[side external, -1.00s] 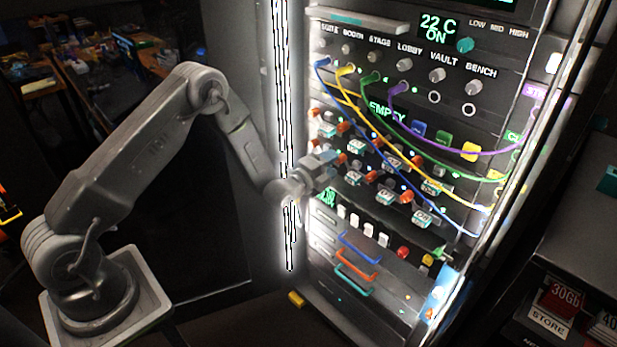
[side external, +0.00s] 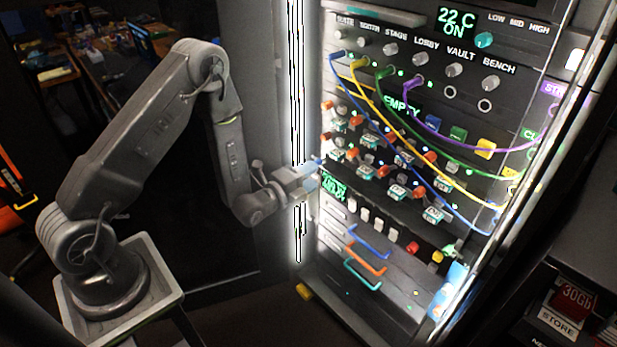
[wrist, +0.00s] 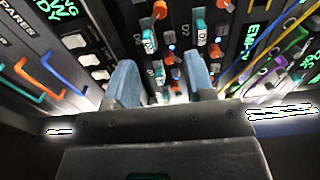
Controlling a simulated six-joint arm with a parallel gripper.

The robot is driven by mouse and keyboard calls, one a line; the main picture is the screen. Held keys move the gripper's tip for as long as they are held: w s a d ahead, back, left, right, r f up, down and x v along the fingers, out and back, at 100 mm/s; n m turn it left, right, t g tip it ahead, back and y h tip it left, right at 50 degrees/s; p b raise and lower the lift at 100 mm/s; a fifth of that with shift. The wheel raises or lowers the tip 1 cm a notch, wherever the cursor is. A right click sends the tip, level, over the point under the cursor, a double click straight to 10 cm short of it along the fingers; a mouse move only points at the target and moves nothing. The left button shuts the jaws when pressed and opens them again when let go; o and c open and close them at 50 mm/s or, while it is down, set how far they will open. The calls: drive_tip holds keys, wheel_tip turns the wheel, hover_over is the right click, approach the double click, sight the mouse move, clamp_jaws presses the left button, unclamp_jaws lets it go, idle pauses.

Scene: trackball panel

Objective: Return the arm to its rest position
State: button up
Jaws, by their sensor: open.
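My gripper (side external: 314,178) is in front of the lit rack panel (side external: 335,262), at the left edge of its rows of orange and teal-labelled parts. In the wrist view its two blue-grey fingers (wrist: 162,85) stand apart with nothing between them. Beyond the fingers are orange knobs (wrist: 159,10) and white-and-teal labelled pieces (wrist: 149,42). In the side view the fingertips overlap the panel's left edge, and I cannot tell how far they stand from it.
Blue, yellow, green and purple cables (side external: 441,130) hang across the panel to its right side. Coloured drawer handles (side external: 365,262) stick out below. A dark shelf with labelled boxes (side external: 566,310) stands at the right. The floor left of the rack looks clear.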

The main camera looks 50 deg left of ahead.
drive_tip(key=s+d+r+n+g, duration=0.1)
drive_tip(key=s+r+n+g, duration=0.15)
drive_tip(key=r+n, duration=0.4)
drive_tip(key=s+d+r+n+g, duration=0.1)
drive_tip(key=s+r+n+g, duration=0.2)
drive_tip(key=r, duration=0.7)
drive_tip(key=s+d+r+n+g, duration=0.1)
drive_tip(key=s+r+n+g, duration=0.1)
drive_tip(key=s, duration=0.5)
drive_tip(key=s+d+r+n+g, duration=0.1)
drive_tip(key=s+r+n+g, duration=0.1)
drive_tip(key=s, duration=0.5)
drive_tip(key=s+d+r+n+g, duration=0.1)
drive_tip(key=s+r+n+g, duration=0.1)
drive_tip(key=s, duration=0.5)
drive_tip(key=n+g, duration=0.1)
drive_tip(key=n, duration=0.1)
drive_tip(key=shift+d+n, duration=0.3)
drive_tip(key=shift+n, duration=0.05)
drive_tip(key=shift+w, duration=0.1)
